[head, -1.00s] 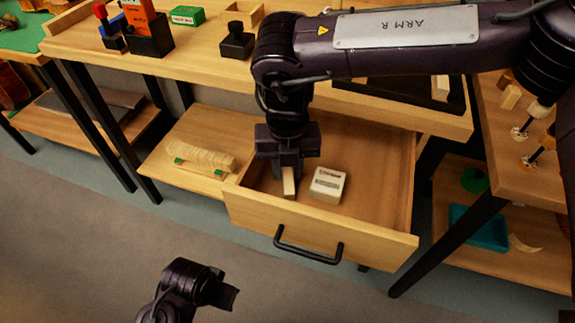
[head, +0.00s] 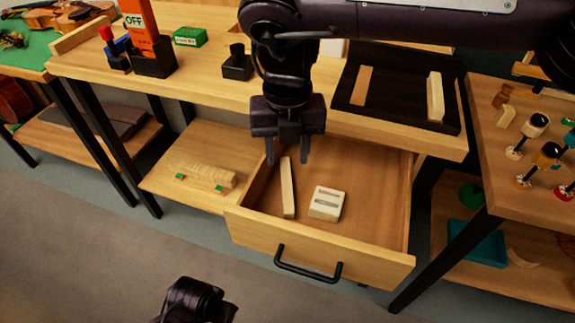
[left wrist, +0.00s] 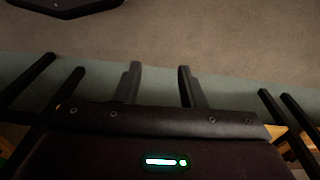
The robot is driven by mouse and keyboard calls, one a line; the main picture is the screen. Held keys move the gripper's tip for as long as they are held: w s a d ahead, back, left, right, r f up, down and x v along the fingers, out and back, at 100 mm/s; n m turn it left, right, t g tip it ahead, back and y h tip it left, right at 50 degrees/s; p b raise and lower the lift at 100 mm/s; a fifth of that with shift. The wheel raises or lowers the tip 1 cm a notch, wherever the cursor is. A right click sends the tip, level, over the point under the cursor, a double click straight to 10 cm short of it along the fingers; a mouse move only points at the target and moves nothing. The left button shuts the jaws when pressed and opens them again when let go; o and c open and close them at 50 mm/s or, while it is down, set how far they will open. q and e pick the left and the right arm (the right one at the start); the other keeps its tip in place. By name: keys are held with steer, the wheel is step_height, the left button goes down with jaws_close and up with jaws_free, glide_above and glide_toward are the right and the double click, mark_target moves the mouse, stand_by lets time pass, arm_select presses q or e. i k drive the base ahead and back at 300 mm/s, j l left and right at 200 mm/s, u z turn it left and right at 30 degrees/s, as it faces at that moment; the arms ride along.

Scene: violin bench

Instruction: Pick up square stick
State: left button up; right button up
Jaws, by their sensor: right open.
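A pale, slim square stick (head: 287,188) lies in the open drawer (head: 365,195), near its left wall. My right gripper (head: 288,155) is open and empty. It points down at the back of the drawer, with its fingertips just above the stick's far end in the picture. I cannot tell the exact height gap. My left gripper is low in the head view, only partly shown. In the left wrist view the left gripper (left wrist: 158,80) has its two fingers apart with nothing between them, over the floor.
A pale slotted block (head: 326,203) lies right of the stick in the drawer. A dark tray (head: 395,103) with wooden pieces sits on the bench above. The drawer's front with a black handle (head: 307,265) sticks out. A wooden piece on green supports (head: 203,175) lies on the lower shelf.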

mark_target(436, 101)
steer(key=k, duration=1)
